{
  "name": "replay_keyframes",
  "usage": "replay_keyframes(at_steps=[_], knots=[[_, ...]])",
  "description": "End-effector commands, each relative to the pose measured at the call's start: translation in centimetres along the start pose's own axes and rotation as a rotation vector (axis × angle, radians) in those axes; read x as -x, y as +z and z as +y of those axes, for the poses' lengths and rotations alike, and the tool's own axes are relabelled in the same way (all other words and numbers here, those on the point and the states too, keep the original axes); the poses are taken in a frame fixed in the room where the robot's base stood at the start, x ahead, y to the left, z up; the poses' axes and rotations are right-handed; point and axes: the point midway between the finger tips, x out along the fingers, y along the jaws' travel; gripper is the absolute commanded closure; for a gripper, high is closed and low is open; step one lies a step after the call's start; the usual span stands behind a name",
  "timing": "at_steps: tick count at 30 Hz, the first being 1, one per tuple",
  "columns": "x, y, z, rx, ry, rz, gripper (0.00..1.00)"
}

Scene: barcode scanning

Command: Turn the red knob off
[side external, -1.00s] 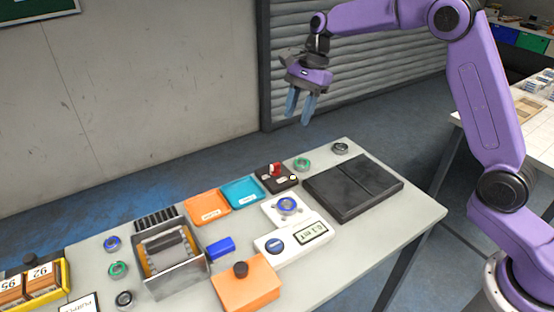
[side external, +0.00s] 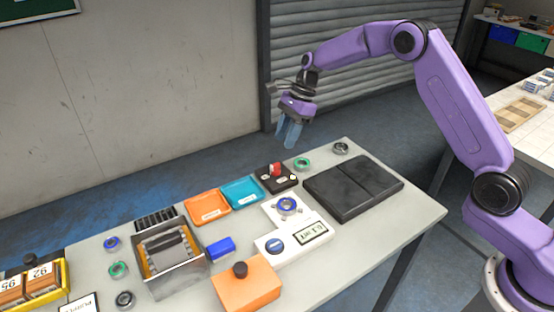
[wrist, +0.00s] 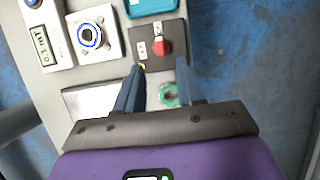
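The red knob (side external: 275,169) sits on a small dark box (side external: 287,184) near the far edge of the table. In the wrist view the red knob (wrist: 160,47) shows on the dark box (wrist: 174,34), just beyond the fingertips. My gripper (side external: 291,137) is above and slightly right of the knob, pointing down and clear of it. In the wrist view my gripper (wrist: 160,75) has its two blue fingers apart with nothing between them but a view of the table and a green ring below.
A teal tray (side external: 241,191) and an orange tray (side external: 207,208) are to the left. A white device with a blue ring (side external: 288,206) stands in front.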

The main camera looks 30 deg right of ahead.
Motion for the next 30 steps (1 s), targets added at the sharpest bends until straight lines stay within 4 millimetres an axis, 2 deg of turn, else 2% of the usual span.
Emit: replay_keyframes(at_steps=[1,6,12,18,26,27,30], knots=[[-1.1,-0.1,0.1,0.0,0.005,0.001,0.62],[-4.2,0.0,0.1,0.0,0.004,0.0,0.62],[-6.8,0.0,0.0,0.001,0.002,0.001,0.62],[-7.9,0.0,0.0,0.001,-0.001,0.0,0.62],[-8.0,0.0,0.0,0.001,-0.001,0.0,0.62],[-8.0,0.0,0.0,0.001,-0.001,0.0,0.68],[-8.0,0.0,0.0,0.001,-0.001,0.0,1.0]])
